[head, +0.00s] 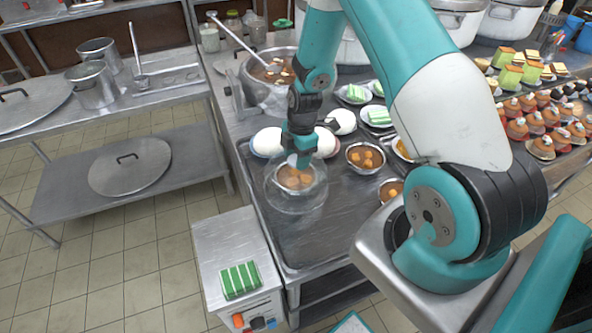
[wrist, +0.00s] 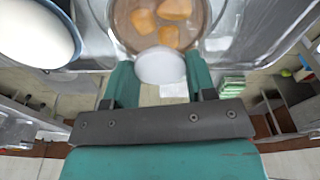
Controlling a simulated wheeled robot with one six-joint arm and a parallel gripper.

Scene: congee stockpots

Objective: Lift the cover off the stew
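The stew (head: 294,178) is a bowl of brown broth with orange chunks near the tray's left side; it also shows at the top of the wrist view (wrist: 165,22). A clear glass cover (head: 297,206) surrounds it, with a round white knob (wrist: 160,67). My gripper (head: 303,160) points down over the cover. In the wrist view its two green fingers (wrist: 160,75) stand on either side of the knob, with no clear gap. I cannot tell whether they press on it, or whether the cover rests on the tray.
White domed items (head: 267,142) sit close behind the cover. Uncovered stew bowls (head: 365,157) stand to the right. A large pot (head: 268,98) with a ladle is behind. The dark tray (head: 312,245) is bare in front. A steel box (head: 225,240) bears a green striped block.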

